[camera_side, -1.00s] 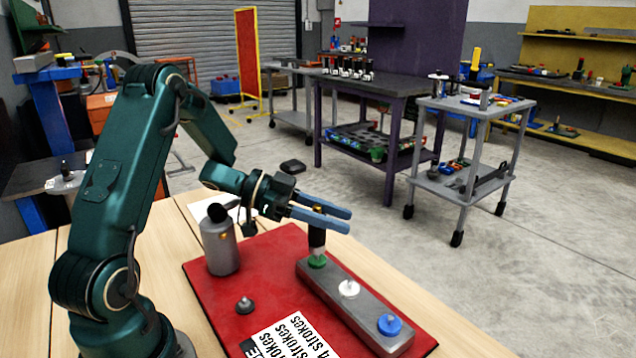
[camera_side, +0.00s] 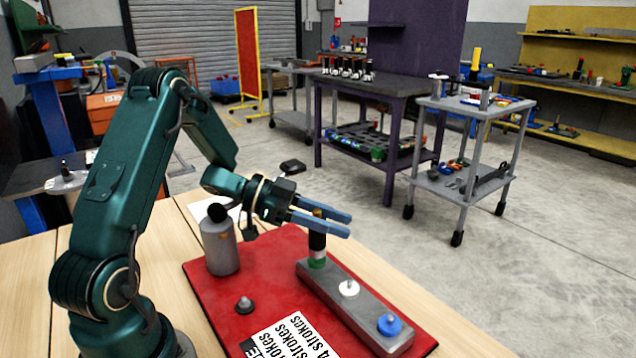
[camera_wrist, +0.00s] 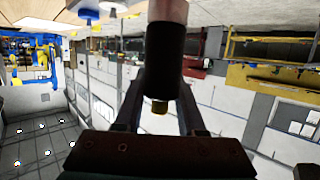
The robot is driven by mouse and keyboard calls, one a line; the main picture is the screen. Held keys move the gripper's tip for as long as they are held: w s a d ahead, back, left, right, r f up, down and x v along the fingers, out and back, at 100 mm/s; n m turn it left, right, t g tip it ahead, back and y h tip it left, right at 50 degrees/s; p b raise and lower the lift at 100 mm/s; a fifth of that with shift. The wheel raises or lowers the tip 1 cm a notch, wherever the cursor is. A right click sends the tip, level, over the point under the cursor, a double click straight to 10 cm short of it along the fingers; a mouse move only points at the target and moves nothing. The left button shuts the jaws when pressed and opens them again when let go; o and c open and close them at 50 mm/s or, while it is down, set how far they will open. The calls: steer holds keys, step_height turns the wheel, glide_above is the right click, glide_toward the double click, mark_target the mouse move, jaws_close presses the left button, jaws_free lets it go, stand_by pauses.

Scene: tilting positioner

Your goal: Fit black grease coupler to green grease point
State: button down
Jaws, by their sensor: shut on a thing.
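The black grease coupler (camera_side: 317,240) is upright, clasped between the blue fingers of my gripper (camera_side: 322,222). In the wrist view the coupler (camera_wrist: 163,60) fills the space between the fingers (camera_wrist: 160,100), with its brass end pointing to the gripper. Its pale lower end meets the green grease point (camera_side: 317,264) at the far end of the grey block (camera_side: 368,318). Only a narrow part of the green shows below the coupler. How deeply it is seated cannot be seen.
A white point (camera_side: 348,288) and a blue point (camera_side: 389,324) stand along the same block. A grey grease canister (camera_side: 220,247) and a small dark fitting (camera_side: 244,305) are on the red mat (camera_side: 275,265). A printed label lies at the mat's front.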

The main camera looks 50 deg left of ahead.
steer(key=shift+f, duration=0.7)
steer(key=shift+c, duration=2.1)
jaws_free()
